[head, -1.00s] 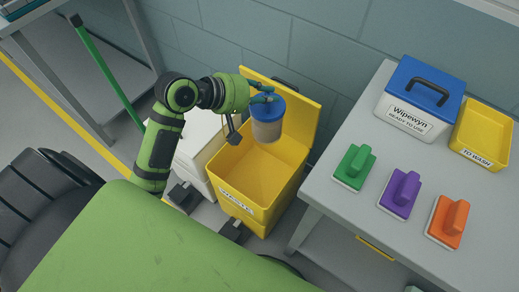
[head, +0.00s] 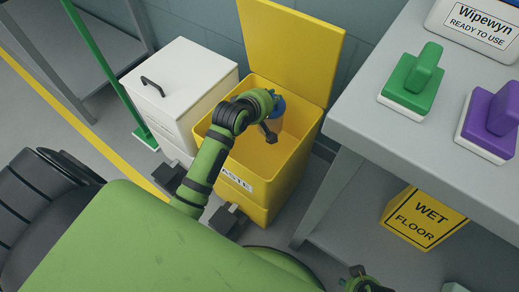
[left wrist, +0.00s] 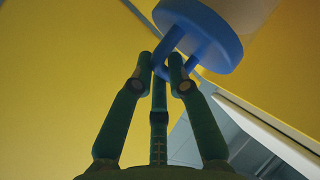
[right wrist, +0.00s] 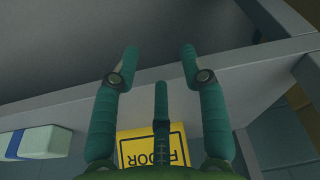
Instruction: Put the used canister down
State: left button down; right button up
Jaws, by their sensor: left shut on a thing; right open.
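The used canister (head: 276,118) has a blue lid and a pale body. It hangs in the mouth of the open yellow waste bin (head: 262,193), with the bin's lid (head: 290,48) raised behind it. My left gripper (head: 267,99) is shut on the handle of the canister's blue lid, and my arm hides part of the canister. In the left wrist view the fingers (left wrist: 165,62) close on the blue handle, with yellow surfaces around. Whether the canister touches the bin cannot be told. My right gripper (right wrist: 158,58) is open and empty, low at the head view's bottom edge.
A white lidded bin (head: 180,85) stands left of the yellow one.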

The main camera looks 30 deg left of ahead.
aim_at(271, 121)
pick_arm(q)
jog(key=shift+w+f, duration=0.15)
jog(key=shift+f, duration=0.25)
notch_tip(271, 121, down, 6)
jog(key=shift+r+b, duration=0.2)
jog(key=shift+b, duration=1)
jog(key=shift+f+b, duration=0.75)
jog(key=shift+f, duration=1.3)
pick_arm(e)
notch_tip(271, 121, up, 10)
jog(key=w, duration=0.1)
jog(key=shift+w+t, duration=0.2)
jog(key=shift+t, duration=0.1)
pick_arm(q)
jog(key=shift+f, duration=0.15)
jog(key=c, duration=1.2)
grip_release()
jog(key=shift+f, duration=0.1)
